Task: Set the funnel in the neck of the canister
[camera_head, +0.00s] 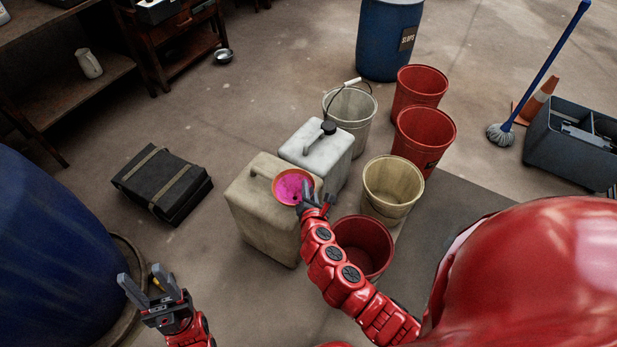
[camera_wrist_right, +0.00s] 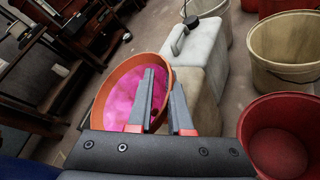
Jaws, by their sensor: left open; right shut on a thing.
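An orange funnel (camera_head: 294,173) with a bright pink inside sits over the top right of a beige canister (camera_head: 265,222). My right gripper (camera_head: 316,194) is shut on the funnel's near right rim. The right wrist view shows the funnel (camera_wrist_right: 118,78) large and tilted in the picture, with the gripper's fingers (camera_wrist_right: 163,95) at its rim. The funnel hides the canister's neck, so I cannot tell whether its spout is in it. My left gripper (camera_head: 142,277) is open and empty, low at the left, apart from the canister.
A paler canister (camera_head: 322,152) with a black cap stands behind the beige one. Red buckets (camera_head: 425,130), a cream bucket (camera_head: 392,186) and a grey bucket (camera_head: 350,105) crowd the right. A dark case (camera_head: 162,185) lies left; floor between is clear. A blue vat (camera_head: 50,250) stands at left.

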